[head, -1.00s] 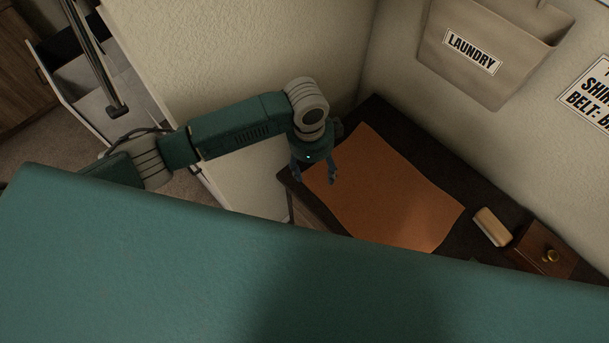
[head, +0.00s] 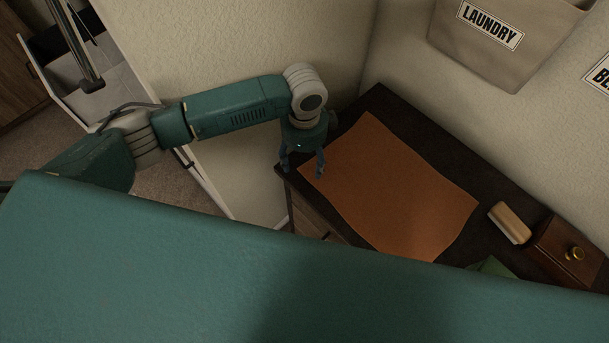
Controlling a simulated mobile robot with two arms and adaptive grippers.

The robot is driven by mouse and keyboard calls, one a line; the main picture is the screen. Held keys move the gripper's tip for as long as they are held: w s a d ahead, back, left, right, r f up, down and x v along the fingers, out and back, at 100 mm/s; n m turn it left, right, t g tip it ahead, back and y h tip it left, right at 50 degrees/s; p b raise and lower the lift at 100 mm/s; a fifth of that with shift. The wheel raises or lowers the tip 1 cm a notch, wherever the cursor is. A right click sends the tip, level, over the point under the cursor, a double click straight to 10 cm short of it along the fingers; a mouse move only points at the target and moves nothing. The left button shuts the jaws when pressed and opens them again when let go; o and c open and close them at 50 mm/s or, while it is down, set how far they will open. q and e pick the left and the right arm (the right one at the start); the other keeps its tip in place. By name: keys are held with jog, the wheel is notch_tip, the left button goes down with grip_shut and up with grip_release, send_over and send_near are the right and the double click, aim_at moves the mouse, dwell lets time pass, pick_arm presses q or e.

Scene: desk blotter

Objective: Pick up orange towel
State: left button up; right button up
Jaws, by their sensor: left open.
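The orange towel (head: 395,195) lies flat and spread out on a dark desk top (head: 395,105) in the head view. Its lower edge comes close to my own teal body in the foreground. My left gripper (head: 303,172) is open and empty, fingers pointing down. It hangs at the left end of the desk, by the towel's left edge. I cannot tell how high it is above the desk or whether it touches the towel. My right gripper is not in view.
A tan block (head: 510,223) and a small wooden box with a brass knob (head: 565,250) stand right of the towel. A green item (head: 494,266) shows partly below. A beige laundry pocket (head: 470,50) hangs on the wall behind.

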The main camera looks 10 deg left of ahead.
pick_arm(q)
notch_tip(320, 180, down, 2)
jog(key=shift+f, duration=0.25)
jog(key=shift+f, duration=0.2)
jog(key=shift+s, duration=0.1)
grip_shut()
dwell(0.4)
jog(key=shift+r, duration=0.1)
notch_tip(320, 180, up, 12)
jog(key=p, duration=1)
jog(key=shift+p, duration=0.3)
